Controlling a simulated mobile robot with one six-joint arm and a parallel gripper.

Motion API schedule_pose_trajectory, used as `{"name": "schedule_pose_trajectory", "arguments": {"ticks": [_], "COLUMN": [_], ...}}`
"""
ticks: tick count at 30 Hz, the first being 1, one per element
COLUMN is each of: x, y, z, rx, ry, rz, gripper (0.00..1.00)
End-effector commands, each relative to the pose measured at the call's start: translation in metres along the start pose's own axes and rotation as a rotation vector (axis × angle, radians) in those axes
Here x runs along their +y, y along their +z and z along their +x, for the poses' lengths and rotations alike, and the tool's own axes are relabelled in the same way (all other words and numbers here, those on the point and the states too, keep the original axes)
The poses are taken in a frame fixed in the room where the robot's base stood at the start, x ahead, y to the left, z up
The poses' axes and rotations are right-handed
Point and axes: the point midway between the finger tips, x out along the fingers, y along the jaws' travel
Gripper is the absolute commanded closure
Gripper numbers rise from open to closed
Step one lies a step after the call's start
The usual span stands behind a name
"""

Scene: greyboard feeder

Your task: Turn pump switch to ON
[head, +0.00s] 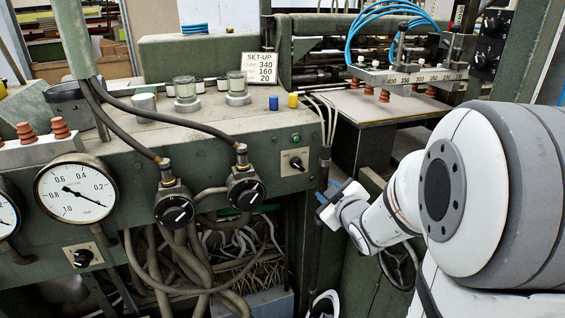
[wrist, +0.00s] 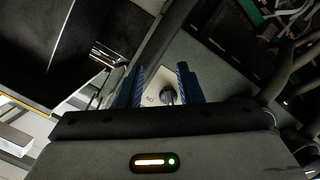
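A switch with a small dark knob on a pale plate (head: 295,162) is on the green machine front, below a green button. In the wrist view the plate (wrist: 153,99) carries letters that look like ON, and its dark knob (wrist: 168,96) shows between my fingers. My gripper (head: 334,192) is right of and below this switch in the head view, apart from it. Its blue fingers (wrist: 161,80) are open with nothing between them. The lettering is too small in the head view to read the knob's setting.
Another dark knob on a plate (head: 83,257) is at lower left. Two black valve knobs (head: 174,208) (head: 245,190) with hoses, and a pressure gauge (head: 76,190), are on the same front.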

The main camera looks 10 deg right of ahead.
Motion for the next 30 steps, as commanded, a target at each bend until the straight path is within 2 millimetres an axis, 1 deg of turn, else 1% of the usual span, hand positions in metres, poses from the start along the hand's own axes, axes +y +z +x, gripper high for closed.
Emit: {"name": "schedule_pose_trajectory", "arguments": {"ticks": [1,2,5,9,12,16,19,30], "x": [-0.003,-0.004,-0.007,-0.011,-0.012,-0.013,-0.012,-0.011], "y": [0.003,0.001,-0.006,-0.013,-0.017,-0.02,-0.026,-0.061], "z": [0.006,0.008,0.009,0.002,-0.005,-0.01,-0.007,0.037], "rx": [0.074,0.124,0.288,0.477,0.569,0.634,0.651,0.651], "ry": [0.004,0.007,0.021,0.045,0.06,0.072,0.075,0.074], "rz": [-0.029,-0.046,-0.095,-0.128,-0.136,-0.139,-0.14,-0.139], "gripper": [0.67,0.67,0.67,0.67,0.67,0.67,0.67,0.67]}}
